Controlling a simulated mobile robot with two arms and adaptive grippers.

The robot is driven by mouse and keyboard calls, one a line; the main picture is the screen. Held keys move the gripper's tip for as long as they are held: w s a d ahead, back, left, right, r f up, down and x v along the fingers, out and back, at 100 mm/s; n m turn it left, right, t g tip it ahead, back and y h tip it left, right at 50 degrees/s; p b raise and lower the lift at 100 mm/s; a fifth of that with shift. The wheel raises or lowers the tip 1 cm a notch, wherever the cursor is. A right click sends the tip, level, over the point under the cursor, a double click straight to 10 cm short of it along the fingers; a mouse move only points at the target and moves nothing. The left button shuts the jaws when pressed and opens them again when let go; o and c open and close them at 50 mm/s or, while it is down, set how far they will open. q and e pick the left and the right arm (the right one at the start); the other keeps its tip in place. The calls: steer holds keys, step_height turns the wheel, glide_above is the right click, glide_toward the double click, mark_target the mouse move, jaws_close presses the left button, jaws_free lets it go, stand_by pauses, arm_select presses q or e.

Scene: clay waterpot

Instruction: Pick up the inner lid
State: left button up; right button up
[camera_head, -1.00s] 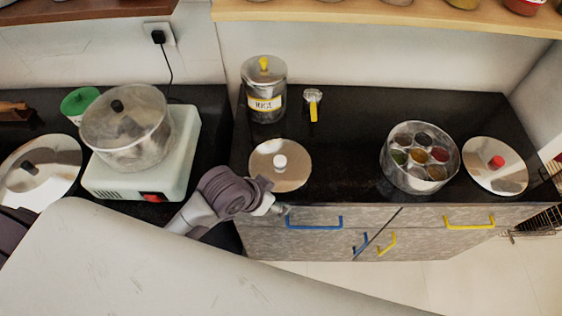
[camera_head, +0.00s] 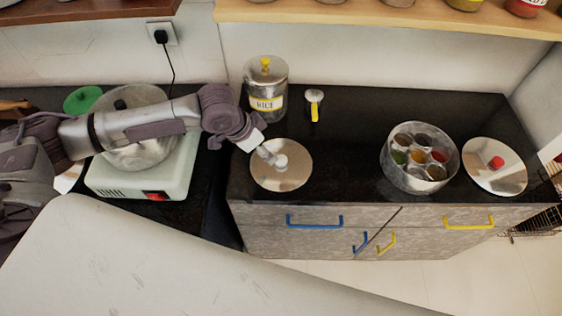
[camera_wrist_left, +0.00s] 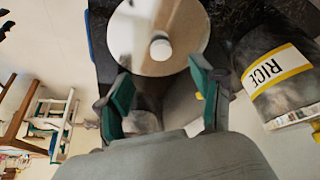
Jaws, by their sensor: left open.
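A round steel lid with a white knob (camera_head: 294,176) lies flat on the dark counter, below the rice jar. The same lid (camera_wrist_left: 183,45) fills the top middle of the left wrist view, its white knob near the centre line. My left gripper (camera_head: 270,156) is over this lid, close to the knob. In the left wrist view, the green-padded fingers of the left gripper (camera_wrist_left: 163,84) are spread apart with nothing between them; the knob is beyond the tips. Another steel lid with a red knob (camera_head: 480,174) lies at the right. My right gripper is not in view.
The rice jar (camera_head: 266,103) stands behind the lid and shows at right in the wrist view (camera_wrist_left: 290,75). A yellow-handled scoop (camera_head: 315,105) and a round spice box (camera_head: 410,183) are further right. A steel pot (camera_head: 137,150) sits on the white stove, partly behind my left arm.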

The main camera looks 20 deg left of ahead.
arm_select(q)
glide_above(281, 160)
steer(key=s+a, duration=0.2)
step_height(281, 160, down, 4)
steer(key=shift+s+f, duration=0.15)
steer(key=shift+f, duration=0.1)
steer(key=shift+w+p+x, duration=0.1)
steer(key=shift+p+x, duration=0.25)
steer(key=shift+x, duration=1)
steer(key=shift+w+p+x, duration=0.15)
steer(key=shift+p+x, duration=0.2)
steer(key=shift+x, duration=1)
steer(key=shift+d+r, duration=0.15)
steer(key=shift+r, duration=0.05)
steer(key=c, duration=1.3)
steer(key=shift+o, duration=0.2)
steer(key=shift+r, duration=0.1)
